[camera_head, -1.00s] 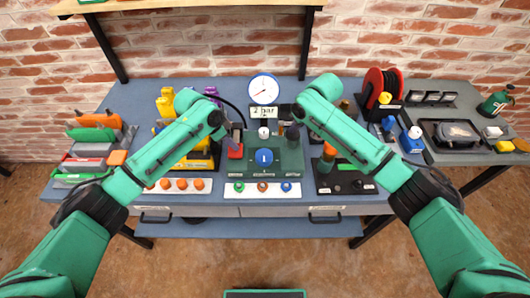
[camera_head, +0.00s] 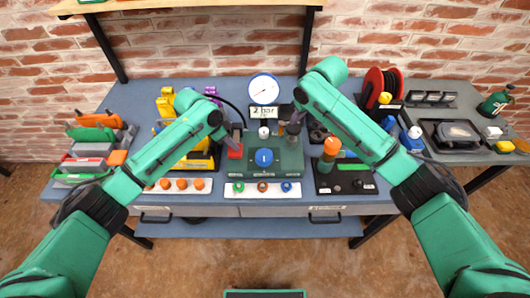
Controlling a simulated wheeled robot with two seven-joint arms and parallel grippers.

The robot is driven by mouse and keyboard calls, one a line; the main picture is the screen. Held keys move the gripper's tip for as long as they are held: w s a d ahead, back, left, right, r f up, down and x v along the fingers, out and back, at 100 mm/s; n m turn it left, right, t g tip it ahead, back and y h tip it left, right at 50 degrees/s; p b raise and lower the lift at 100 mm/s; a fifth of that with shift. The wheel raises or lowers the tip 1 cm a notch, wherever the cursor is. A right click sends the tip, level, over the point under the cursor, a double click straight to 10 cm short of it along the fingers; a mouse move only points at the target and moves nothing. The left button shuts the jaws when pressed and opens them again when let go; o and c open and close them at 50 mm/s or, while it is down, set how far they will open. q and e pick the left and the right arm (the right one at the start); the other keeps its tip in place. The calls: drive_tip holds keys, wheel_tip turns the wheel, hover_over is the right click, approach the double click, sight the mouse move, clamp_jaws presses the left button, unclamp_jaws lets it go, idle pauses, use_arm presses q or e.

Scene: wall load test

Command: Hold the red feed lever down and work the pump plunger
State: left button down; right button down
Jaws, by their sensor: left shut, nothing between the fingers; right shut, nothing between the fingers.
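The green pump block (camera_head: 289,163) stands mid-bench with a blue round part on its front. The red feed lever (camera_head: 235,154) is at its left side. My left gripper (camera_head: 234,139) is shut just above the lever, apparently touching it; the contact is partly hidden by the fingers. A dark plunger knob (camera_head: 292,130) stands at the block's right rear. My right gripper (camera_head: 297,119) is shut at the top of this knob, with nothing between its fingers; whether it touches is too small to tell. A white dial gauge (camera_head: 264,88) and a "2 bar" sign (camera_head: 264,112) stand behind.
A white strip (camera_head: 250,194) with coloured rings lies in front of the pump. A black panel (camera_head: 345,182) with an orange-topped post (camera_head: 329,150) is to the right, under my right arm. Yellow parts and coloured bins crowd the left. A red reel (camera_head: 379,84) stands back right.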

wheel_tip(320, 180, up, 6)
idle(0.7)
